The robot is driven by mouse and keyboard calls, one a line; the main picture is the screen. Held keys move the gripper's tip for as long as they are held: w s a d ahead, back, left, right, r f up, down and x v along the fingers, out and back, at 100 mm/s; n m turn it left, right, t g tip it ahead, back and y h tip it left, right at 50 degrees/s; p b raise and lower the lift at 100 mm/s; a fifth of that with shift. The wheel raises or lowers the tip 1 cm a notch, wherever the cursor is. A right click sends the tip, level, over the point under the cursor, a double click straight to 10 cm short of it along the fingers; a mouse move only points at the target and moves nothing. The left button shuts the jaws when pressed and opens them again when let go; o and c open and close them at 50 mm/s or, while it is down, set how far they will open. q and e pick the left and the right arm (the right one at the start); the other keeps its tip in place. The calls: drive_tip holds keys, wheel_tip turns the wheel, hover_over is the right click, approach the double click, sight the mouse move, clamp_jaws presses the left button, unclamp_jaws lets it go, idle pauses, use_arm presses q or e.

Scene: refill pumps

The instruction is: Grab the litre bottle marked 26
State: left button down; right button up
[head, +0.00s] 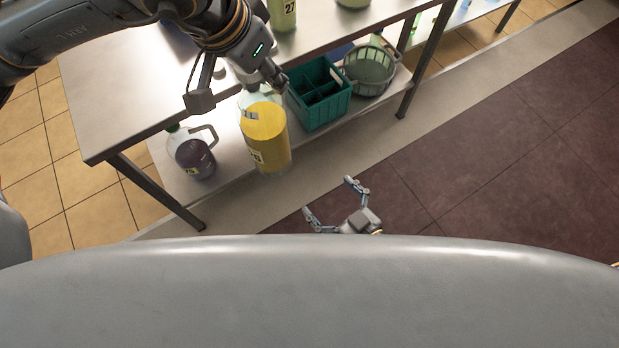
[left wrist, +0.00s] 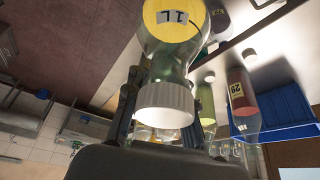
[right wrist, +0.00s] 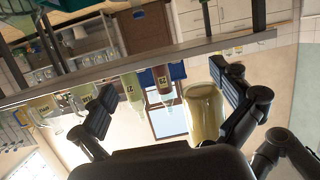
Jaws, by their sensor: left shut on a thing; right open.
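A clear bottle of yellow liquid (head: 265,135) hangs upright in front of the table's edge in the head view. A yellow label low on it seems to end in 6. The left wrist view shows its white cap (left wrist: 164,102) and a "1 L" tag (left wrist: 172,18) close up. My left gripper (head: 264,82) is shut on this bottle near its top; the exact finger contact is partly hidden. A large yellow bottle (right wrist: 205,112) also shows in the right wrist view, beyond my right fingers. My right gripper (head: 332,197) is open and empty, low over the floor.
The steel table (head: 120,105) has a lower shelf (head: 225,178) bearing a purple jug (head: 194,155), a green divided crate (head: 320,95) and a grey-green basket (head: 370,68). A bottle marked 27 (head: 283,14) stands on top. The dark floor (head: 480,150) at right is clear.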

use_arm(q)
drive_tip(key=shift+r, duration=0.1)
use_arm(e)
drive_tip(key=s+a+r+n+t+y, duration=0.1)
drive_tip(key=a+r+y, duration=0.1)
drive_tip(key=r, duration=0.5)
drive_tip(key=s+a+r+y, duration=0.1)
drive_tip(key=s+a+r, duration=0.1)
drive_tip(key=r, duration=0.5)
drive_tip(key=x, duration=1.2)
drive_tip(key=shift+w+a+r, duration=0.1)
drive_tip(key=shift+w+r, duration=0.1)
drive_tip(key=shift+r, duration=0.1)
drive_tip(key=c, duration=1.7)
use_arm(q)
drive_tip(key=c, duration=1.5)
unclamp_jaws()
use_arm(e)
drive_tip(key=shift+r+t, duration=0.3)
drive_tip(key=shift+c, duration=0.8)
use_arm(q)
drive_tip(key=o, duration=0.5)
drive_tip(key=shift+c, duration=0.2)
